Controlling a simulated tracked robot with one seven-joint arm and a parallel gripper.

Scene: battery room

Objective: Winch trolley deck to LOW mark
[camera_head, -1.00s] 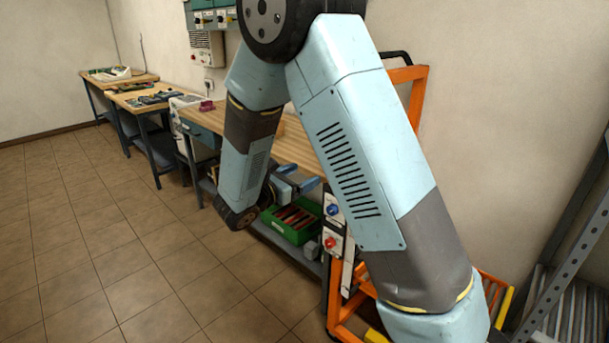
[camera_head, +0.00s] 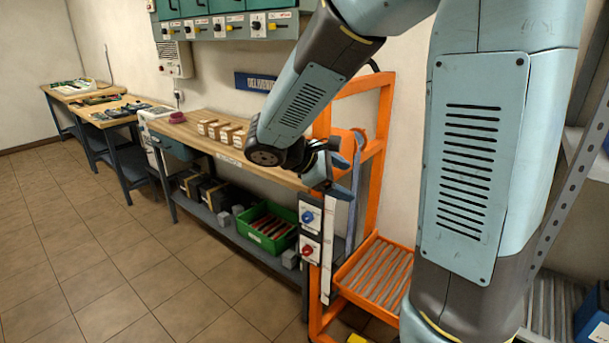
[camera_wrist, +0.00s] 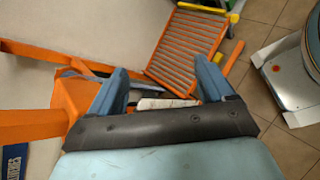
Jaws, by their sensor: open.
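The orange trolley (camera_head: 377,165) stands right of the workbench, with an upright frame and a low roller deck (camera_head: 373,283). A dark control panel on its near side carries a blue knob (camera_head: 307,217) and a red knob (camera_head: 307,250). A white strip (camera_head: 328,255) runs down beside the panel; no LOW mark is readable. My gripper (camera_head: 338,167) is open and empty in front of the trolley's upper frame. In the wrist view my two blue fingers (camera_wrist: 160,82) are spread, with the roller deck (camera_wrist: 188,48) beyond them and the orange frame (camera_wrist: 75,96) close on the left.
The workbench (camera_head: 190,132) holds several wooden blocks (camera_head: 222,130). A green crate (camera_head: 270,228) stands on its lower shelf. A grey metal rack (camera_head: 570,190) stands at the right. The tiled floor (camera_head: 110,250) at the left is clear.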

